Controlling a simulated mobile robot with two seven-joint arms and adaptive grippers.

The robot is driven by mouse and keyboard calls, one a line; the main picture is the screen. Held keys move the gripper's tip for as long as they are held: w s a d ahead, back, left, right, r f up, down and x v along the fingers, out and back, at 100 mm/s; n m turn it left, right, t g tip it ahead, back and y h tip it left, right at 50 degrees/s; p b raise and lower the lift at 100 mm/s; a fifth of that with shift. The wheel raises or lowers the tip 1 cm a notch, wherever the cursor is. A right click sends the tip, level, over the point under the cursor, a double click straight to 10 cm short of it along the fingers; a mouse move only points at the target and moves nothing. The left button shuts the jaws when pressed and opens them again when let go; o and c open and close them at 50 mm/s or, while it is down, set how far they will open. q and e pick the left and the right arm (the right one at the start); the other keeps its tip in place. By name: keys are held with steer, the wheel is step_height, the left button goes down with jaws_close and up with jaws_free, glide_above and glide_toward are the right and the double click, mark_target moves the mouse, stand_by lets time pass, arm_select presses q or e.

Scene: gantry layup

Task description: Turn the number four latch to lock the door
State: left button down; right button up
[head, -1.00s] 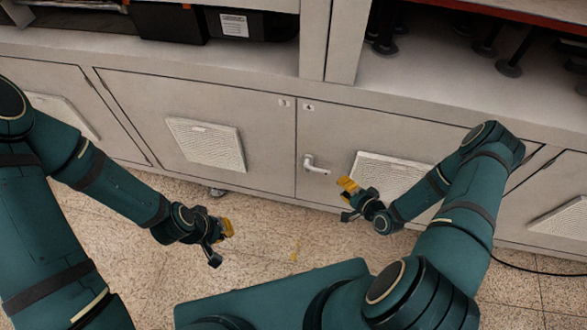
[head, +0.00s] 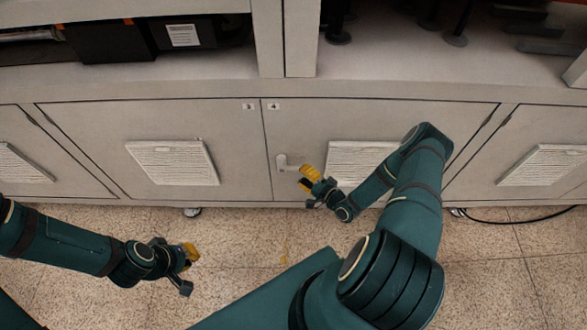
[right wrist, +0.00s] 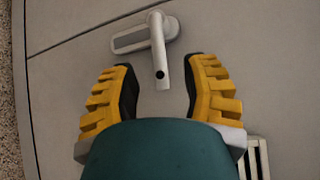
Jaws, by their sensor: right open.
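The number four latch (head: 287,163) is a pale handle on a grey cabinet door (head: 350,115), beside the seam with the door on its left. A small number four label (head: 274,106) is at that door's top left corner. In the right wrist view the latch lever (right wrist: 159,50) points down between the fingers from its oval plate. My right gripper (head: 307,183) is open close to the latch; its yellow fingertips (right wrist: 160,85) lie either side of the lever's end, with gaps on both sides. My left gripper (head: 189,268) hangs over the floor, apart from the cabinet; its finger gap is unclear.
The number three door (head: 100,125) with a vent (head: 172,163) is left of the latch. A vent (head: 357,160) is right of the latch, partly behind my right arm. A black cable (head: 510,222) lies on the speckled floor at right.

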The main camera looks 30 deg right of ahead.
mark_target(294, 167)
steer(key=shift+b+x, duration=0.3)
steer(key=shift+x, duration=2.4)
steer(key=shift+c, duration=0.4)
jaws_close()
